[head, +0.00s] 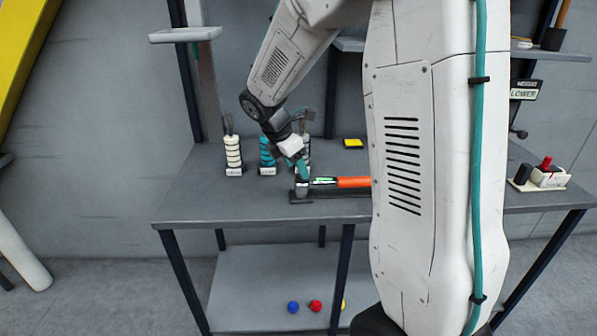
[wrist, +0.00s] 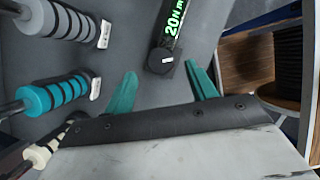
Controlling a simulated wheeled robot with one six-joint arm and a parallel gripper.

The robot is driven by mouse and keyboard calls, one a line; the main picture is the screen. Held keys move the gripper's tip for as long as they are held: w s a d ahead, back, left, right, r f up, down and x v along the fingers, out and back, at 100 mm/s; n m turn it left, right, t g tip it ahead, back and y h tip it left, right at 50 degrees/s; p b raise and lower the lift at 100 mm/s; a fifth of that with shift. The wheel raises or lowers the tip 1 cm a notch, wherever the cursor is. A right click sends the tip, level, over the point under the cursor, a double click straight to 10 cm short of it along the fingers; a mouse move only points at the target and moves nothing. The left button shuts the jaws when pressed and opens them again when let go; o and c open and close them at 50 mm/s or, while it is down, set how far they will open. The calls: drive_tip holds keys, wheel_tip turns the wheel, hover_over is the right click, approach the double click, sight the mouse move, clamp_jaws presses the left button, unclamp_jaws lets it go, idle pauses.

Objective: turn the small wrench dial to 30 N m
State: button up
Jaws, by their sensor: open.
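The small wrench lies on the grey table, with an orange handle (head: 353,182) and a green lit display (head: 324,181). In the wrist view the display (wrist: 173,20) reads 20 N m. The dark round dial (wrist: 160,62) with a small white label is at the wrench's near end in that view. My gripper (wrist: 160,69) is open, its teal fingertips on either side of the dial in the picture, with gaps on both sides. I cannot tell the height difference. In the head view my gripper (head: 301,163) is over the wrench's left end, partly hiding it.
A white ring stack (head: 233,155) and a teal ring stack (head: 267,155) stand left of the wrench. Another stack is partly hidden behind my gripper. A yellow block (head: 353,143) lies behind the wrench. A holder with a red-topped item (head: 545,175) stands far right.

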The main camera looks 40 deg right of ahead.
sight(298, 174)
drive_tip(key=shift+x, duration=1.45)
drive_tip(key=c, duration=1)
drive_tip(key=shift+m, duration=0.3)
drive_tip(key=m, duration=0.1)
drive_tip(key=m+g, duration=0.1)
drive_tip(key=m, duration=0.1)
drive_tip(key=m+g+y, duration=0.1)
drive_tip(key=m, duration=0.1)
drive_tip(key=shift+w+d, duration=0.1)
drive_tip(key=shift+w, duration=0.2)
drive_tip(key=m, duration=0.3)
drive_tip(key=m+g+y, duration=0.1)
drive_tip(key=m, duration=0.2)
drive_tip(key=shift+w+d+y, duration=0.15)
drive_tip(key=shift+d+y, duration=0.05)
drive_tip(key=shift+y, duration=0.1)
drive_tip(key=shift+g, duration=0.3)
